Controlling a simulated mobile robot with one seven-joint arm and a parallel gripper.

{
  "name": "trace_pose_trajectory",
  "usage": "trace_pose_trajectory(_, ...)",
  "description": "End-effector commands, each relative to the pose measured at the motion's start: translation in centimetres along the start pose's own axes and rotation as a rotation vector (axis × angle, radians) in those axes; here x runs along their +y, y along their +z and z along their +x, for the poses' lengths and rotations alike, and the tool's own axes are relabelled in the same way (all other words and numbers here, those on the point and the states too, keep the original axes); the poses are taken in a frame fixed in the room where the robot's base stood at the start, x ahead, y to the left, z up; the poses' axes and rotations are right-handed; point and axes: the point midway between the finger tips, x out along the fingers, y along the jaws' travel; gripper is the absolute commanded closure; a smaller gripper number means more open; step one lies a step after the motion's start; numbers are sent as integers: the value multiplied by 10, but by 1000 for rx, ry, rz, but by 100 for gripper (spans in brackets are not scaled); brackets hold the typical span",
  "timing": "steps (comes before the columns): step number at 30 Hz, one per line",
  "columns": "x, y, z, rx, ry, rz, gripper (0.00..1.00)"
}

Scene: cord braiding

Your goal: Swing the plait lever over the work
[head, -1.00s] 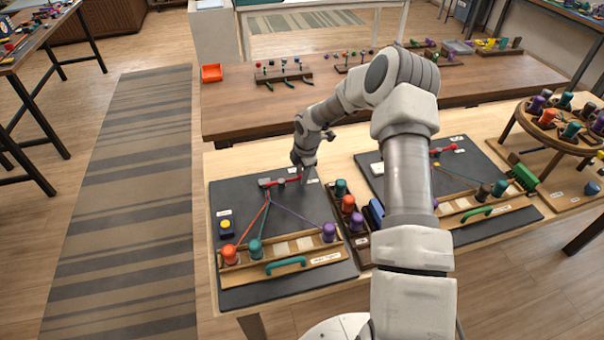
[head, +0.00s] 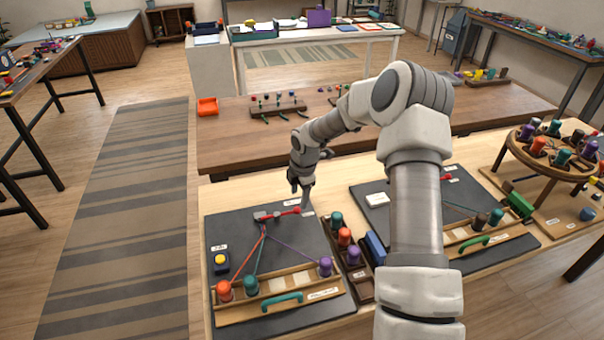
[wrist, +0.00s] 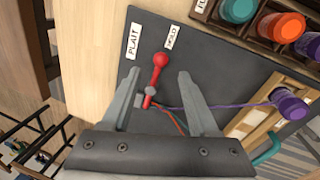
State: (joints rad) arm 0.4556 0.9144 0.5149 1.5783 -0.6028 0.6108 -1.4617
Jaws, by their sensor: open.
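The plait lever (head: 284,212) is a red bar with a round knob at the back of the left dark board (head: 225,240). In the wrist view its red knob (wrist: 160,60) points toward the HOLD label (wrist: 172,37); the PLAIT label (wrist: 133,42) is to the left. My gripper (head: 303,202) is over the knob end in the head view. In the wrist view my gripper (wrist: 159,75) is open, with one finger on each side of the lever and nothing held. Red, teal and purple cords (head: 285,242) run from the lever's pivot area to spools at the front. Finger contact is unclear.
A wooden spool rack (head: 338,258) stands right of the board. A yellow button (head: 220,260) is on the board's left. A second similar board (head: 365,215) lies to the right, partly behind my arm. A round spool stand (head: 515,150) is at far right.

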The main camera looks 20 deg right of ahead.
Motion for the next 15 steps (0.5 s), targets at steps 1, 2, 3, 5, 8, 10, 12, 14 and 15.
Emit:
trace_pose_trajectory(1,1,1,-14,-2,5,0,40)
trace_pose_trajectory(2,1,1,-22,-2,4,1,40)
trace_pose_trajectory(3,1,1,-32,-2,4,1,40)
trace_pose_trajectory(5,1,1,-47,-3,5,0,40)
trace_pose_trajectory(8,1,1,-69,-2,3,1,40)
trace_pose_trajectory(10,1,0,-82,-1,4,0,40)
trace_pose_trajectory(12,1,1,-93,-2,3,0,40)
trace_pose_trajectory(14,1,1,-100,-1,2,1,40)
trace_pose_trajectory(15,1,0,-104,0,2,1,40)
